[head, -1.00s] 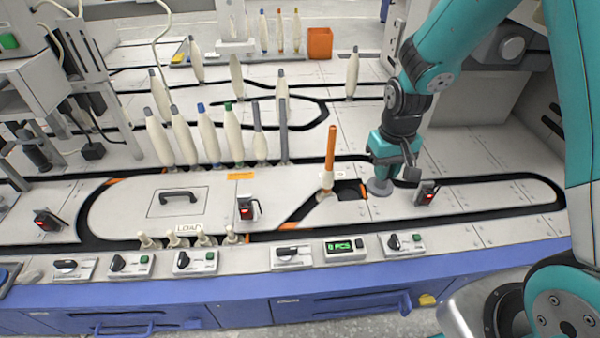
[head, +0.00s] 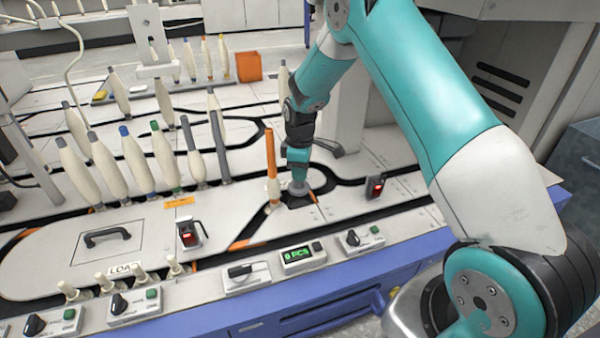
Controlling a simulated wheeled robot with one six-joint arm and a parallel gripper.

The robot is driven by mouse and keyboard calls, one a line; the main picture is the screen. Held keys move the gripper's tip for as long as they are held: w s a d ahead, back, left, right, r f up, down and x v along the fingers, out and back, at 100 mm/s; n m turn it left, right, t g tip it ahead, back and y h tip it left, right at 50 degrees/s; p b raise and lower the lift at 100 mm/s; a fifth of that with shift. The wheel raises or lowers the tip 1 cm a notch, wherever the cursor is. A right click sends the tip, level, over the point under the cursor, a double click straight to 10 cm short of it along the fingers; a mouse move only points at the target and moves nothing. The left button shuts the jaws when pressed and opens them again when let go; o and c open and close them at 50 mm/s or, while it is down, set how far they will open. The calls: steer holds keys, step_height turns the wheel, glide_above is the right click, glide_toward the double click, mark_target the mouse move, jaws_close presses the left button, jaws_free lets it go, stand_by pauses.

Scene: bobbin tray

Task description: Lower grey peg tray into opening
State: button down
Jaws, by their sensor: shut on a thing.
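The grey peg tray (head: 298,188) is a small round grey disc under my gripper (head: 298,176). My gripper is shut on it, pointing down. The dark opening (head: 296,203) in the white tabletop shows at and just below the tray's near edge. The tray covers part of the opening. I cannot tell whether the tray touches the rim or hangs slightly above it. My gripper's fingertips are small and partly hidden from this side.
An orange bobbin (head: 271,165) stands close to the left of the opening. A row of white bobbins (head: 138,165) stands further left. A black sensor with a red light (head: 376,186) stands to the right. A counter box (head: 302,255) lies along the front edge.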

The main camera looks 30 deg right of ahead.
mark_target(301, 186)
steer(key=shift+f+b, duration=2.15)
steer(key=shift+f, duration=0.35)
steer(key=shift+s+r+p, duration=0.1)
steer(key=shift+p, duration=0.85)
steer(key=shift+f, duration=0.65)
steer(key=c, duration=1.3)
jaws_free()
steer(key=shift+c, duration=0.2)
step_height(301, 186, up, 11)
steer(key=p, duration=1)
steer(key=shift+d, duration=0.1)
